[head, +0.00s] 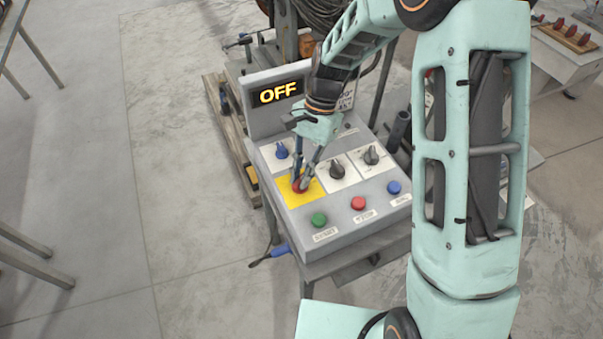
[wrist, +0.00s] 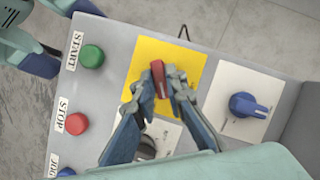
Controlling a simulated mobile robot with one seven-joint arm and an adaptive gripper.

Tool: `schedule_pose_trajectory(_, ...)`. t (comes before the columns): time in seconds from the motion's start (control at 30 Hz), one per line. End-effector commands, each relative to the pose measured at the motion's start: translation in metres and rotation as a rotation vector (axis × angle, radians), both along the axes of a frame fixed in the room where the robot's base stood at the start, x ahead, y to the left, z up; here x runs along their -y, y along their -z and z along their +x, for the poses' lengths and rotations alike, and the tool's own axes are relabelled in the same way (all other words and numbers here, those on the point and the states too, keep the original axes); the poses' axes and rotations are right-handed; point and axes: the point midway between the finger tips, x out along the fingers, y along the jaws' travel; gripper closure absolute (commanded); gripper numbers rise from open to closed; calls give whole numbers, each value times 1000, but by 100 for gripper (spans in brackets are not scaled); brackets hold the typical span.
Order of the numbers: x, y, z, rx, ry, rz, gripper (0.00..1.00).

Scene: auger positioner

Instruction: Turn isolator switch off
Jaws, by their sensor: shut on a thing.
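The isolator switch is a red knob (head: 298,188) on a yellow plate (head: 284,196) at the left of the grey control panel (head: 285,226). My gripper (head: 304,181) reaches down to it from above. In the wrist view the red knob (wrist: 158,73) sits between the two fingertips of my gripper (wrist: 159,84), which is shut on it. The knob's bar runs roughly along the picture's vertical, tilted slightly. The yellow plate (wrist: 190,62) shows around it; its lettering is not readable. The display (head: 280,93) behind reads OFF.
A blue knob (head: 281,152) is behind the switch, and two black knobs (head: 337,169) (head: 371,155) are to its right. Green (head: 319,219), red (head: 358,203) and blue (head: 393,187) buttons line the front. The floor to the left is mostly clear.

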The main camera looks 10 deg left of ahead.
Motion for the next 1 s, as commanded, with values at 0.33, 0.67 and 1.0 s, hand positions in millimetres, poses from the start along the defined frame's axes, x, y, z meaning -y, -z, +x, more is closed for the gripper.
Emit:
schedule_pose_trajectory(0.33, -3, 0, 1, 2, -333, 1, 100)
schedule_pose_trajectory(0.67, -5, 0, 1, 2, -643, 1, 100)
schedule_pose_trajectory(1.0, -6, -1, 1, 3, -897, 1, 100)
